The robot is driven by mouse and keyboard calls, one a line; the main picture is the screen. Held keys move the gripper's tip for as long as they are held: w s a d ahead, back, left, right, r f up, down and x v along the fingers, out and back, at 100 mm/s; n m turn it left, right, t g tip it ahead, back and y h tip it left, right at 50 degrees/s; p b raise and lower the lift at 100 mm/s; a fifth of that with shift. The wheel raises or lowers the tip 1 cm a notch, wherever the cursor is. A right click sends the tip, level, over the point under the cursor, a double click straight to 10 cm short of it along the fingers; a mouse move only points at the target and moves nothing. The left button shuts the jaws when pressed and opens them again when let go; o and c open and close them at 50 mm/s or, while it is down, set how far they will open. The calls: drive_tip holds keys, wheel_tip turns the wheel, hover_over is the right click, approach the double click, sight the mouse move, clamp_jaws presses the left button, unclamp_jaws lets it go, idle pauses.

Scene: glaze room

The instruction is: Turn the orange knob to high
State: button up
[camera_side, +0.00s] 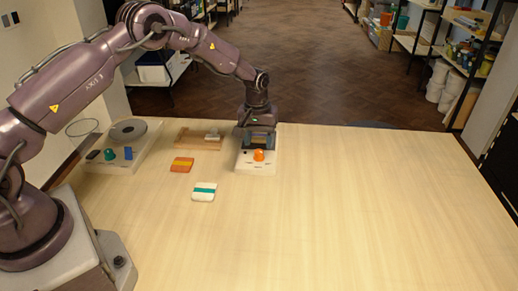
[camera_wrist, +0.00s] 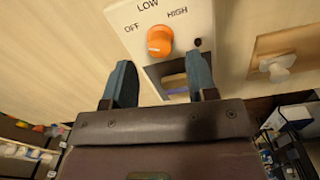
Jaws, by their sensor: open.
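The orange knob (camera_side: 258,155) sits on a white control box (camera_side: 256,169) at the far middle of the table. In the wrist view the knob (camera_wrist: 159,40) is surrounded by the labels OFF at left, LOW at top and HIGH at right. My gripper (camera_side: 257,142) is over the far part of the box, behind the knob. In the wrist view its two blue-grey fingers (camera_wrist: 161,80) are apart with nothing gripped, and the knob lies beyond their tips. A dark recess in the box shows between the fingers.
Left of the box are a wooden board with a pale handle (camera_side: 212,135), an orange striped pad (camera_side: 182,165) and a white-and-teal pad (camera_side: 204,191). A white unit with a teal knob (camera_side: 110,154) stands far left. The table's right side is clear.

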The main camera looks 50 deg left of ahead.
sight(259, 151)
drive_tip(key=shift+f, duration=1.8)
drive_tip(key=c, duration=0.9)
